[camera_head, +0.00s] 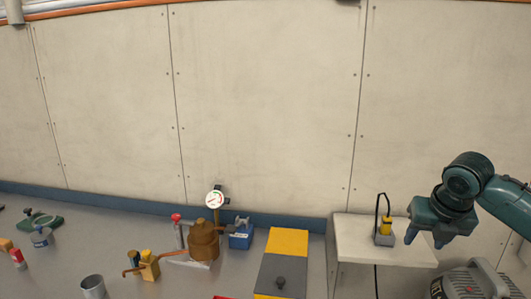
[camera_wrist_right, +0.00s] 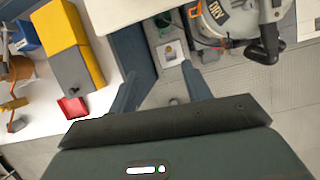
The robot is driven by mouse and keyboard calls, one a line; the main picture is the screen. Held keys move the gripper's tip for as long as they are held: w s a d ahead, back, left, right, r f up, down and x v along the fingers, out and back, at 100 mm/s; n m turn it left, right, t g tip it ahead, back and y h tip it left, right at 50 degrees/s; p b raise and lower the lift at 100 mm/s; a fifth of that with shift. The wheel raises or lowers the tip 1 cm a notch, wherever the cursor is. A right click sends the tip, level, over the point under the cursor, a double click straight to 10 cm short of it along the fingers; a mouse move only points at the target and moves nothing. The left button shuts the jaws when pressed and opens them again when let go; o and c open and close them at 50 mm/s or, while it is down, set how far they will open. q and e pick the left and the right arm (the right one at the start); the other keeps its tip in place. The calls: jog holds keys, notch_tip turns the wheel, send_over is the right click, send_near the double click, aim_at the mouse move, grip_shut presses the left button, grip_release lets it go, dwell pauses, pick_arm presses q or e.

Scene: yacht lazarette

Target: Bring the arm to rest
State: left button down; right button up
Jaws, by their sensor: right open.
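My right gripper (camera_head: 426,239) is at the right of the head view, pointing down in the air beside the small white shelf. Its two fingers are apart and nothing is between them. In the right wrist view the open fingers (camera_wrist_right: 172,90) show above the floor. My right arm comes in from the right edge. My left gripper is in neither view.
A yellow and grey box (camera_head: 283,262), a brass pump with a gauge (camera_head: 204,240), a blue box (camera_head: 240,237) and a metal cup (camera_head: 93,287) stand on the bench. A small yellow-and-black device (camera_head: 385,232) sits on the shelf (camera_head: 352,250). A grey vacuum (camera_head: 470,284) stands below my right arm.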

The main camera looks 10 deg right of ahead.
jog(key=s+a+f+m+y, duration=0.1)
jog(key=s+a+f+m, duration=0.35)
jog(key=a+f, duration=0.45)
jog(key=s+a+f+m+y, duration=0.1)
jog(key=s+a+f+m, duration=0.2)
jog(key=a+f+m, duration=0.45)
jog(key=s+a+f+m, duration=0.2)
jog(key=s+f+m, duration=0.1)
jog(key=s+m, duration=0.5)
jog(key=s+a+f+m, duration=0.1)
jog(key=s+f+m, duration=0.2)
jog(key=s+m, duration=0.55)
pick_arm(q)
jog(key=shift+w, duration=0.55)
pick_arm(e)
jog(key=w+a+f+t+y, duration=0.1)
jog(key=w+a+f+t, duration=0.1)
jog(key=f, duration=0.3)
jog(key=w+a+f+t+y, duration=0.1)
jog(key=w+a+f+t, duration=0.2)
jog(key=f, duration=0.2)
jog(key=shift+t, duration=0.4)
jog(key=shift+w, duration=0.15)
jog(key=shift+c, duration=0.3)
